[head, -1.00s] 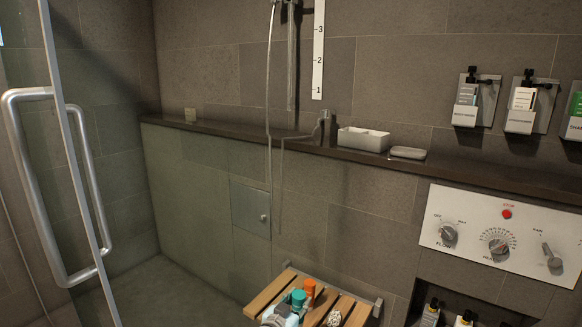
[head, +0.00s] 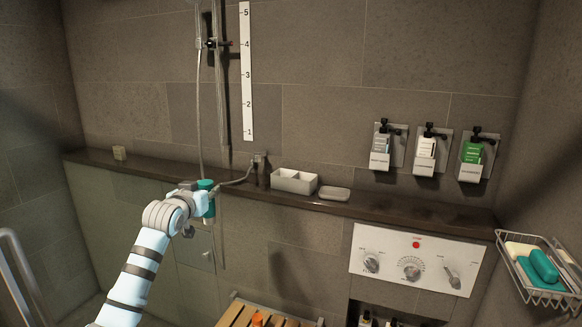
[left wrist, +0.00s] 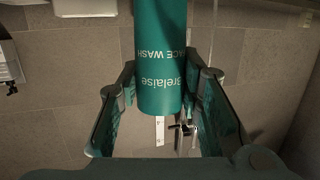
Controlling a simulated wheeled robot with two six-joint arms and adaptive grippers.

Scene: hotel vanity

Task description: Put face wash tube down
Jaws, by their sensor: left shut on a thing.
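The teal face wash tube (head: 207,198) is held in my left gripper (head: 200,200) in front of the dark wall ledge (head: 405,207), at about the ledge's height. In the left wrist view the tube (left wrist: 160,65) shows large, its printed lettering upside down, between the two fingers of the left gripper (left wrist: 162,90). The fingers are shut on it. In the head view the gripper partly hides the tube. I cannot tell whether its end touches the ledge. My right gripper is not in view.
On the ledge stand a white divided box (head: 294,182), a soap dish (head: 334,194) and a small block (head: 119,153). A shower hose (head: 199,100) hangs behind the gripper. A slatted wooden seat (head: 238,315) is below. The ledge's left stretch is mostly clear.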

